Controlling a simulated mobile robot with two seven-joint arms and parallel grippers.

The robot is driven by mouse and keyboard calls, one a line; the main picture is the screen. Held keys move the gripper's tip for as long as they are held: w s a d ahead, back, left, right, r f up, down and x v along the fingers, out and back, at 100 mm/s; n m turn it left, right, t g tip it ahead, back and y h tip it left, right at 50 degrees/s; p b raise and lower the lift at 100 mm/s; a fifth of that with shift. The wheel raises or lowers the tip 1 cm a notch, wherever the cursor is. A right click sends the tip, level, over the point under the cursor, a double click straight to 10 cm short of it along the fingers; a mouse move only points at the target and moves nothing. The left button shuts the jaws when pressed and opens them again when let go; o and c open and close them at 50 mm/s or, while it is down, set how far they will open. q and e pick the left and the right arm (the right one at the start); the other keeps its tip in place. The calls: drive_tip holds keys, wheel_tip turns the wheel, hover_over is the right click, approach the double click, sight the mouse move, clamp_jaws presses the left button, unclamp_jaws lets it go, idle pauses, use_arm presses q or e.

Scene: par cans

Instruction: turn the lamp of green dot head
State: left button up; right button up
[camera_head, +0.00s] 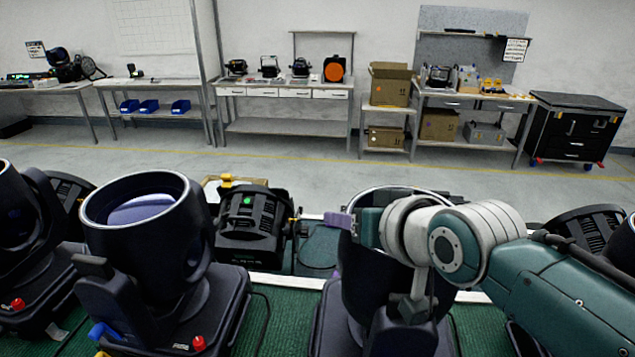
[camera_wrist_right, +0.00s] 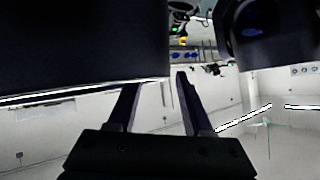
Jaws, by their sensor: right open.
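The green dot head (camera_head: 246,228) is a black moving-head lamp with a bright green dot, standing in the middle of the head view behind the front row. My right gripper (camera_head: 318,217) reaches in from the right, just right of this head and above the green floor. Its two dark fingers (camera_wrist_right: 158,82) are apart in the right wrist view, with nothing seen between them. A large dark body (camera_wrist_right: 80,45) fills that view's upper left, close to the fingers; I cannot tell which head it is. Contact is not clear. My left gripper is not in view.
A lamp with a wide round lens (camera_head: 140,213) stands left of the green dot head. Another lamp (camera_head: 365,285) stands in front, below my right arm. More lamps stand at both sides. Workbenches and a black wheeled cabinet (camera_head: 572,130) stand far behind, across clear floor.

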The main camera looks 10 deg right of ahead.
drive_tip(key=shift+s, duration=0.15)
drive_tip(key=shift+s+d+r, duration=0.15)
drive_tip(key=shift+s, duration=0.1)
drive_tip(key=v, duration=0.9)
drive_tip(key=shift+r, duration=0.1)
drive_tip(key=s+d+r+n+g+h+p, duration=0.1)
drive_tip(key=s+g+p, duration=0.3)
drive_tip(key=s, duration=0.8)
drive_tip(key=s+d+r+n+g+h+p, duration=0.1)
drive_tip(key=s+d+r+g+p, duration=0.2)
drive_tip(key=s, duration=0.8)
drive_tip(key=shift+s+d+r+g+h+p, duration=0.2)
drive_tip(key=shift+s+d+g+h+p, duration=0.25)
drive_tip(key=shift+p, duration=0.55)
